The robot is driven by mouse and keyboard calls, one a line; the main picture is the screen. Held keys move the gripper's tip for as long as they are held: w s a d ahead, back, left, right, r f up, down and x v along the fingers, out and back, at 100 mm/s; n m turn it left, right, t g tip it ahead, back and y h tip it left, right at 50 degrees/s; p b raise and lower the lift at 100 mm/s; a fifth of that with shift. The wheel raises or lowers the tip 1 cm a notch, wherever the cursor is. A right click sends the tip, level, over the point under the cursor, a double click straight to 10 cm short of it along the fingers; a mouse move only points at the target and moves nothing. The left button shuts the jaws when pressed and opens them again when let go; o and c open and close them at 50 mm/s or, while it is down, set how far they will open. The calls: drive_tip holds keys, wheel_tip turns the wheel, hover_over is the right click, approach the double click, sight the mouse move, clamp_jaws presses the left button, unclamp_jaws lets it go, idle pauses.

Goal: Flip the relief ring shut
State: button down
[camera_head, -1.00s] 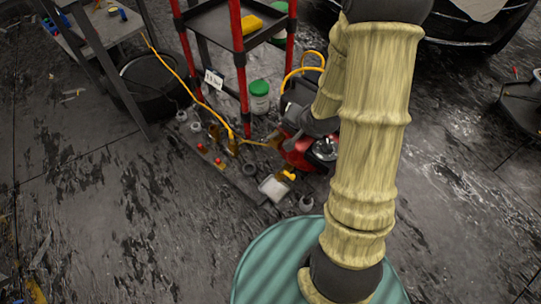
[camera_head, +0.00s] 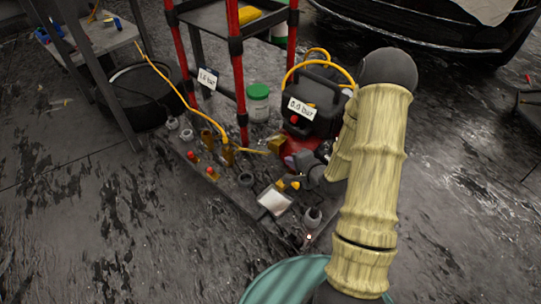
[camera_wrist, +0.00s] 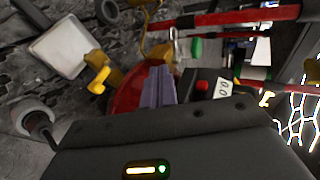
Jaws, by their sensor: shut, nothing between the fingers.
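The compressor (camera_head: 318,98) is a dark box with a "0.0 bar" label on a red tank (camera_head: 306,143); the tank also shows in the wrist view (camera_wrist: 128,92). My gripper (camera_head: 291,160) is low beside the tank's front. In the wrist view its purple fingers (camera_wrist: 158,82) are together and empty, in front of the red tank. A small red button (camera_wrist: 202,85) is right of the fingers. A small metal loop (camera_wrist: 174,34) shows beyond the fingertips; I cannot tell whether it is the relief ring. Whether the ring is open or shut is not clear.
A yellow-handled fitting (camera_head: 293,184) and a white tray (camera_head: 274,201) lie just in front of the compressor. A yellow hose (camera_head: 172,83) runs left. A red-posted cart (camera_head: 238,75) and a green-lidded jar (camera_head: 258,101) stand behind.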

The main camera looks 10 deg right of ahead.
drive_tip(key=shift+r, duration=0.1)
drive_tip(key=shift+w, duration=0.1)
drive_tip(key=b, duration=0.6)
approach(266, 145)
wheel_tip(266, 145, down, 4)
drive_tip(key=shift+w+a+r+b, duration=0.1)
drive_tip(key=shift+w+a+b, duration=0.25)
drive_tip(key=shift+w, duration=0.5)
drive_tip(key=shift+w+a+r+b, duration=0.1)
drive_tip(key=shift+w+a+b, duration=0.3)
drive_tip(key=shift+w, duration=0.5)
drive_tip(key=shift+w+a+r+b, duration=0.2)
drive_tip(key=shift+w+b, duration=0.25)
drive_tip(key=shift+w, duration=0.4)
drive_tip(key=shift+a, duration=0.3)
drive_tip(key=shift+d+m+h, duration=0.15)
drive_tip(key=shift+m+h, duration=0.15)
drive_tip(key=shift+m, duration=0.1)
